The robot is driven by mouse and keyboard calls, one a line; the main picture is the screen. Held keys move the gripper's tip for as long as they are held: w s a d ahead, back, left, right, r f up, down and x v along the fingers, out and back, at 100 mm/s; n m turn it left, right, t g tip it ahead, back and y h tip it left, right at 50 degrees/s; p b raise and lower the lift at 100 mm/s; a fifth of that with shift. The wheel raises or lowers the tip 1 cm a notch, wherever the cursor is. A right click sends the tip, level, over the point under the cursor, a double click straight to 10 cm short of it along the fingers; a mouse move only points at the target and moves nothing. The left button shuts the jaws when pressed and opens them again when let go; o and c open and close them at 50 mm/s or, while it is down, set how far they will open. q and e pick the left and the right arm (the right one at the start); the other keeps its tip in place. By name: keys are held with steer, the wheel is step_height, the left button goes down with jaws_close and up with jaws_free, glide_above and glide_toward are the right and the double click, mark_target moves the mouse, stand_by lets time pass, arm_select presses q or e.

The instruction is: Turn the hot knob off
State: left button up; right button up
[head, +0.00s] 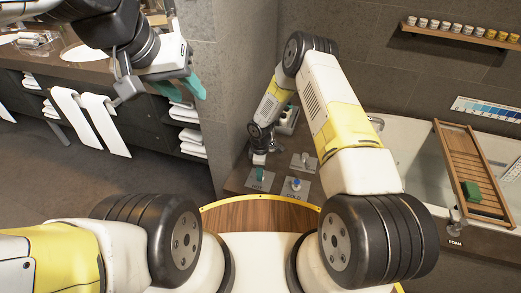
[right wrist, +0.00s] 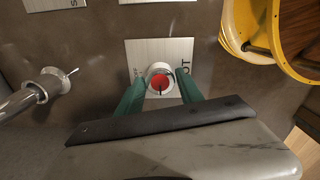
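The hot knob (right wrist: 160,80) is a round metal knob with a red cap and a dark pointer mark, which points down in the right wrist view. It sits on a square metal plate (right wrist: 134,54) with lettering ending in "OT". My right gripper (right wrist: 159,90) has its green fingers on either side of the knob, with what look like narrow gaps; contact is unclear. In the head view, my right gripper (head: 259,173) is over the left plate and hides the knob. My left gripper (head: 181,87) is open and empty, raised at the upper left.
A blue-capped knob (head: 295,184) and a metal lever (head: 304,161) stand on plates beside it. A metal fitting (right wrist: 54,81) shows left in the wrist view. The bathtub (head: 408,140) with a wooden tray (head: 469,165) is at right. A vanity with towels (head: 102,122) is at left.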

jaws_close()
steer(key=shift+m, duration=0.4)
steer(key=m, duration=0.3)
steer(key=shift+m, duration=0.4)
steer(key=m, duration=0.4)
steer(key=shift+m, duration=0.3)
steer(key=m, duration=0.4)
steer(key=shift+m, duration=2.2)
